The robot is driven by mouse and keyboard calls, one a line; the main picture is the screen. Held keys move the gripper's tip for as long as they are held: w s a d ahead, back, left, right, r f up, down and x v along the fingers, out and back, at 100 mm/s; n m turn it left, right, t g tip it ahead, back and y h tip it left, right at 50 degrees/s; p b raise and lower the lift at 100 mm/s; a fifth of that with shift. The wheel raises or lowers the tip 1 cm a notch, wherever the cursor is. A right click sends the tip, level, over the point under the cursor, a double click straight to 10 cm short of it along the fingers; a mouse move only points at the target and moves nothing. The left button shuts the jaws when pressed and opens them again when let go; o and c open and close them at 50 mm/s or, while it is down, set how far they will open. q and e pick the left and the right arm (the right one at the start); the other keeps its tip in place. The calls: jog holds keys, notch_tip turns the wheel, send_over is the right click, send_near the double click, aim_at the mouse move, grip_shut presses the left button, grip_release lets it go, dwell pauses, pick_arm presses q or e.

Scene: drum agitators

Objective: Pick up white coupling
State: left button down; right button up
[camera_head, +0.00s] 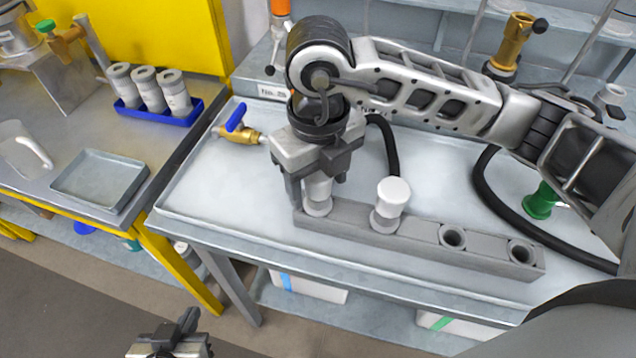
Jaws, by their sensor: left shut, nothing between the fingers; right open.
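A grey block (420,241) lies along the front of the metal table. A white coupling (318,200) stands upright in its left end, with its upper part partly hidden by my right gripper. Another white coupling (391,200) with a wide round cap stands upright to its right. My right gripper (317,190) points down over the left coupling, with its open fingers on either side of it. I cannot tell whether the fingers touch it. My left gripper (168,346) is shut and empty at the bottom edge, low in front of the tables.
Two empty holes (452,236) show at the block's right end. A brass valve with a blue handle (236,124) lies behind and left. A black hose (489,190) curves behind the block on the right. The left table holds a blue rack (160,115) and a shallow tray (98,180).

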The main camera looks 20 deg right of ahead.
notch_tip(320, 180, down, 2)
jog(key=shift+c, duration=0.3)
jog(key=c, duration=1.1)
jog(key=shift+c, duration=0.2)
jog(key=shift+r, duration=0.15)
jog(key=shift+w+r, duration=0.1)
jog(key=shift+r, duration=0.45)
jog(key=s+d+r+b, duration=0.1)
jog(key=s+r, duration=1)
jog(key=s, duration=0.3)
jog(key=shift+r, duration=0.35)
